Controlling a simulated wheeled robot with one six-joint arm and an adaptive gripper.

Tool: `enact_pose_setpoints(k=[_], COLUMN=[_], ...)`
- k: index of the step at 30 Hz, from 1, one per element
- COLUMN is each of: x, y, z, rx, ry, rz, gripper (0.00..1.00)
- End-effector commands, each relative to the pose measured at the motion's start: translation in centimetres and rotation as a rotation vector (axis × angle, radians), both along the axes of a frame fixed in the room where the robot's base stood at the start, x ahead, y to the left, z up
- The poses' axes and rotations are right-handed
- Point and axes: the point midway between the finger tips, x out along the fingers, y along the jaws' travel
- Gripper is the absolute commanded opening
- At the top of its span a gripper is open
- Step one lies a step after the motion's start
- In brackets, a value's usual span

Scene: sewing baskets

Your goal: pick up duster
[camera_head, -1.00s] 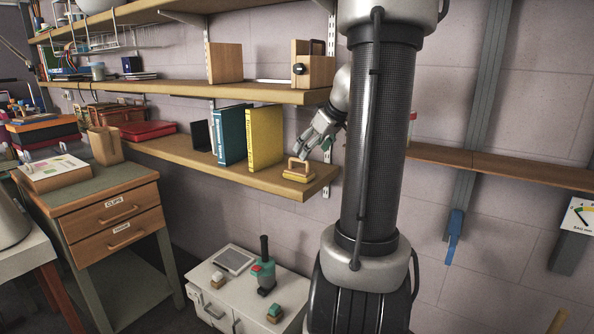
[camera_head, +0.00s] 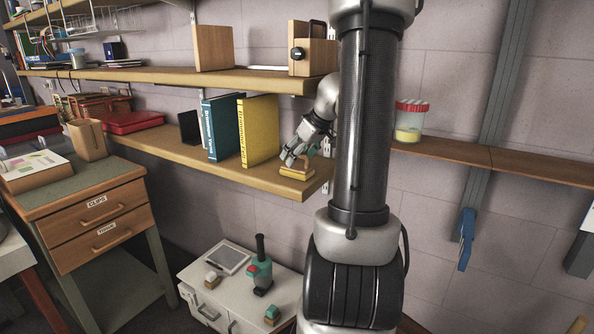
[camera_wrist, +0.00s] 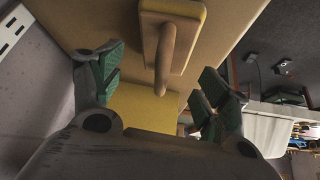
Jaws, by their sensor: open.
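The duster (camera_head: 297,175) has a yellow pad and a wooden handle. It lies near the right end of the lower wooden shelf, to the right of the yellow book. In the head view, my gripper (camera_head: 299,156) is at the duster, and its fingers partly cover the handle. In the wrist view, the duster (camera_wrist: 172,20) is at the top centre, with its handle pointing into the gap between my open fingers (camera_wrist: 158,72). The fingers hold nothing. I cannot tell whether they touch the handle.
A yellow book (camera_head: 259,131) and a teal book (camera_head: 223,128) stand left of the duster on the lower shelf (camera_head: 190,152). The upper shelf (camera_head: 180,79) runs above. A white cabinet (camera_head: 222,291) with small items stands below. A lidded jar (camera_head: 410,121) is on the right shelf.

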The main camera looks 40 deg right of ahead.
Motion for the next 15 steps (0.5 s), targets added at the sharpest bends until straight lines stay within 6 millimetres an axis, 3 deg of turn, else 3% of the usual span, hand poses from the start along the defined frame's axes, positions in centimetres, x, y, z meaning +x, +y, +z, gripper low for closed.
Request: enact_pose_setpoints(k=[3,10,15], x=[0.56,0.63,0.62], y=[0.11,0.05,0.06], z=[-0.92,-1.0,-0.99], rx=[0.001,-0.001,-0.001], ry=[0.001,0.0,0.0], rz=[0.001,-0.001,-0.001], gripper=[0.76,0.76,0.45])
